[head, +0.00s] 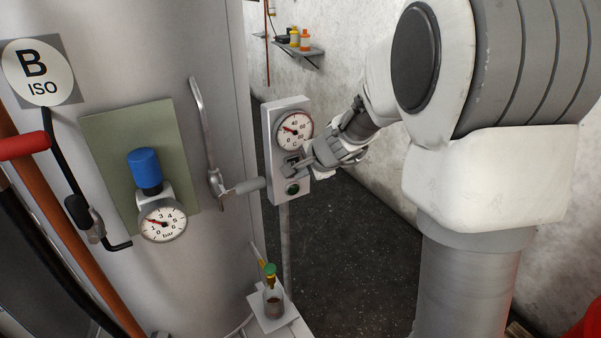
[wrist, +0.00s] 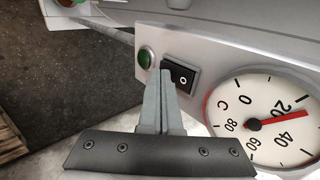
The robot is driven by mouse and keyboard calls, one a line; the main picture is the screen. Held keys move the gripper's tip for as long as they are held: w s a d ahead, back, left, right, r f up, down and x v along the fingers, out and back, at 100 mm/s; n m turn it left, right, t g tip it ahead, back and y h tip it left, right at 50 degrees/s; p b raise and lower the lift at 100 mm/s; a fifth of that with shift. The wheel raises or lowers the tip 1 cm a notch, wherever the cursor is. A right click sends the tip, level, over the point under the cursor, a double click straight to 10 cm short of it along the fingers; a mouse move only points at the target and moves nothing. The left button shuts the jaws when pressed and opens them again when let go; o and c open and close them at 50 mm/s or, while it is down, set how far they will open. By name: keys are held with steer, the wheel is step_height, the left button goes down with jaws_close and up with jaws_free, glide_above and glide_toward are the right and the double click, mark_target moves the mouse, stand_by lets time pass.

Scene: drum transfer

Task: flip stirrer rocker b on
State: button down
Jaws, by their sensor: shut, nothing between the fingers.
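The stirrer rocker is a small black switch (wrist: 179,77) with a white O mark, set in the face of a grey control box (head: 269,150) beside the drum marked B. In the head view the rocker is mostly hidden by my gripper (head: 298,164). In the wrist view my gripper (wrist: 161,76) is shut and empty, its fingertips at the rocker's edge, between it and the green lamp (wrist: 146,58). I cannot tell whether the tips touch the rocker, or which way it is tilted.
A temperature gauge (head: 294,130) sits above the rocker on the box. The drum (head: 215,100) carries a lever handle (head: 243,187) left of the box and a pressure gauge (head: 162,220). A sample bottle (head: 273,299) stands on a small shelf below. Floor right of the box is clear.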

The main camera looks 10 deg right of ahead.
steer(key=shift+w+f+b, duration=0.1)
steer(key=shift+f+b, duration=0.25)
steer(key=shift+b, duration=0.65)
steer(key=shift+r, duration=0.4)
steer(key=shift+r+p, duration=0.75)
steer(key=shift+p, duration=0.05)
